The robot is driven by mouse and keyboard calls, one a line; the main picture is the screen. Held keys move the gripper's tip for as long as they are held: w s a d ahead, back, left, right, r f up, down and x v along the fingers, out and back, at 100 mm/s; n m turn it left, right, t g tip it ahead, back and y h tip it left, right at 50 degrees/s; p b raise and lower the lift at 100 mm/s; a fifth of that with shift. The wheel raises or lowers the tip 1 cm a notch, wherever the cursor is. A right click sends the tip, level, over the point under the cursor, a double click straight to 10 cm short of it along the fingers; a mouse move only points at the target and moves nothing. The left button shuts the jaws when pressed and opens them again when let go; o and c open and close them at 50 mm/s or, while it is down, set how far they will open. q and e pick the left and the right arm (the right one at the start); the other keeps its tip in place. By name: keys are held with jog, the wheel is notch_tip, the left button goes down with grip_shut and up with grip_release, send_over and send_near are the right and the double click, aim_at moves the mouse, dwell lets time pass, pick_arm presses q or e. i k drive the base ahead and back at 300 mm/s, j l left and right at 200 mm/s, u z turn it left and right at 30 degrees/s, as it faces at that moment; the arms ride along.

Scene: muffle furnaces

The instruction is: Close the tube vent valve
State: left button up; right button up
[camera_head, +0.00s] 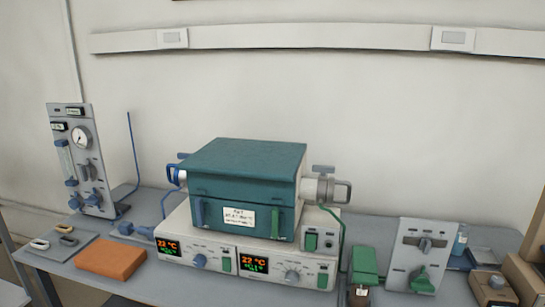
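A teal tube furnace (246,185) sits on a white control base (225,280) in the middle of the bench. A tube end with a grey flange and dark handle (325,189) sticks out on its right, with a small grey-blue handle on top (323,169). A blue-handled fitting (174,174) is on its left. A grey panel (410,262) at right carries a grey lever (425,243), lying roughly level, and a green knob (423,281). No label is readable, so I cannot tell which of these is the tube vent valve. Neither gripper shows.
A gas panel (80,150) with gauge and blue knobs stands at left. An orange block (111,259) and a grey tray (62,244) lie at front left. A green-topped device (363,266) stands left of the grey panel. Brown boxes (524,277) are at right.

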aim_at(86, 172)
jog(key=i+j+u, duration=0.1)
jog(key=i+j, duration=0.15)
jog(key=i, duration=0.2)
jog(key=i+j+u, duration=0.1)
jog(key=i, duration=0.3)
jog(key=i+j+u, duration=0.1)
jog(key=i+j, duration=0.15)
jog(key=i, duration=0.2)
